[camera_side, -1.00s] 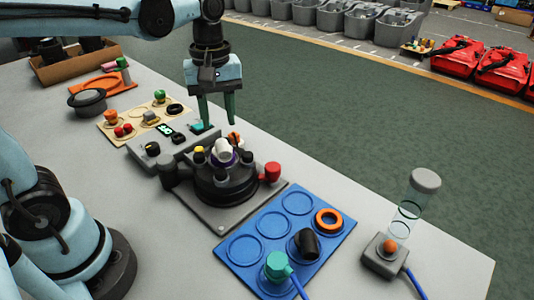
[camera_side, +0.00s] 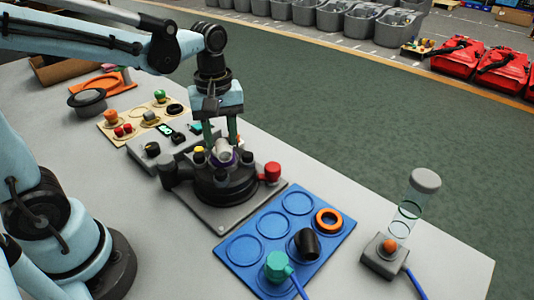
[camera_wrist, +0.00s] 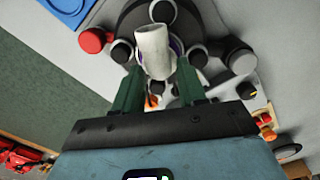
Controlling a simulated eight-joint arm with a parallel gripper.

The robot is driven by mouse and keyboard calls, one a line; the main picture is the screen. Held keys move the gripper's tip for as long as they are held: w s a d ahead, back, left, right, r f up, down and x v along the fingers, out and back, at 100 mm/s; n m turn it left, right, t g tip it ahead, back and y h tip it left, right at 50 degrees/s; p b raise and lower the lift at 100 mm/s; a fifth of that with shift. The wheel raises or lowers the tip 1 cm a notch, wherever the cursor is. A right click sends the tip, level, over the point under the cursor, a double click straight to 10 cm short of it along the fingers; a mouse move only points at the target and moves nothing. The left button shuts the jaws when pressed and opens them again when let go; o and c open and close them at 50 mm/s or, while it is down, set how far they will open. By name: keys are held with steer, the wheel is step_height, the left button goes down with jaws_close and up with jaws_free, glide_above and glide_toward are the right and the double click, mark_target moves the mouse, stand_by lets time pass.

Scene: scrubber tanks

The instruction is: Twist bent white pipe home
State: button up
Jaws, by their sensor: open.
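The bent white pipe (camera_side: 224,149) stands at the middle of a black round fixture (camera_side: 212,185) on a grey base plate. In the wrist view, the white pipe (camera_wrist: 153,48) rises toward the camera, with a purple ring partly visible around its lower part. My gripper (camera_side: 220,137) is open above the fixture, pointing down. In the wrist view, its green fingers (camera_wrist: 158,78) are on either side of the pipe's near end. I cannot tell whether they touch it. The pipe's seat is mostly hidden.
Short capped posts, a red knob (camera_side: 272,172) and a black knob (camera_side: 168,174) surround the pipe. A blue tray (camera_side: 262,225) holds an orange ring, a black elbow and a teal fitting. A control box (camera_side: 152,150) sits behind, and a clear cylinder (camera_side: 408,210) stands at right.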

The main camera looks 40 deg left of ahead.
steer(key=shift+c, duration=0.2)
jaws_close()
steer(key=shift+m, duration=0.8)
steer(key=shift+m, duration=0.8)
steer(key=shift+m, duration=0.8)
steer(key=shift+m, duration=0.8)
